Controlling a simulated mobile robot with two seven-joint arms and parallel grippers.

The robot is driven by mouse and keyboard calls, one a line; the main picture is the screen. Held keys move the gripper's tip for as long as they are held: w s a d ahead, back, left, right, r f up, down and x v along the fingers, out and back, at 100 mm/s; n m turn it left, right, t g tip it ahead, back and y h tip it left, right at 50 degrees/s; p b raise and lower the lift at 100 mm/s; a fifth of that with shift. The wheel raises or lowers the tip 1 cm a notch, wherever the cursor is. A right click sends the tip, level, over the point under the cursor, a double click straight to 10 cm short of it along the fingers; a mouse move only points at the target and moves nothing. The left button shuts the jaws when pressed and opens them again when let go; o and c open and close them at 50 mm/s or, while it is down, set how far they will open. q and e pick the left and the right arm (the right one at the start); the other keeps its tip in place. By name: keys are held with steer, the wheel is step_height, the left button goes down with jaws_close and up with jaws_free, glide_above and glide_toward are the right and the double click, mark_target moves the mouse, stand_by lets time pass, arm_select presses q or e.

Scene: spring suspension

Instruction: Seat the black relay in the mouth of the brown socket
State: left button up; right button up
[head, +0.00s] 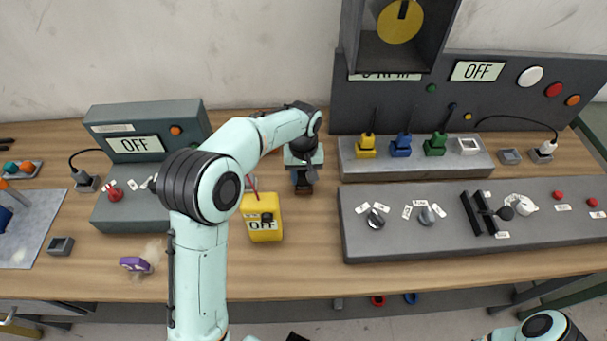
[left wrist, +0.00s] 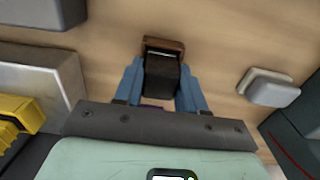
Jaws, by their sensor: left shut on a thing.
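The black relay (left wrist: 161,79) is held between the two blue fingers of my left gripper (left wrist: 160,90), seen in the left wrist view. The brown socket (left wrist: 164,44) lies just beyond the relay's far end, and its rim shows past the relay. The relay hides most of the socket's mouth, so I cannot tell whether it is above the mouth or inside it. In the head view my left gripper (head: 303,180) points down at the brown socket (head: 304,192) on the table.
A long grey panel (head: 470,232) with knobs and a grey block (head: 380,168) with coloured plugs lie to the right. A teal box (head: 145,128) marked OFF is at the left. Bare wood lies in front of the socket.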

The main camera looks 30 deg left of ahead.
arm_select(q)
steer(key=shift+f, duration=0.2)
steer(key=o, duration=1.1)
steer(key=shift+c, duration=0.2)
step_height(320, 180, up, 13)
steer(key=p, duration=0.1)
steer(key=shift+f+p, duration=0.2)
steer(key=shift+p, duration=0.2)
arm_select(e)
steer(key=shift+w+r, duration=0.35)
steer(key=shift+r, duration=0.2)
steer(key=shift+w+r, duration=0.35)
steer(key=shift+r, duration=0.2)
arm_select(q)
steer(key=shift+f, duration=0.1)
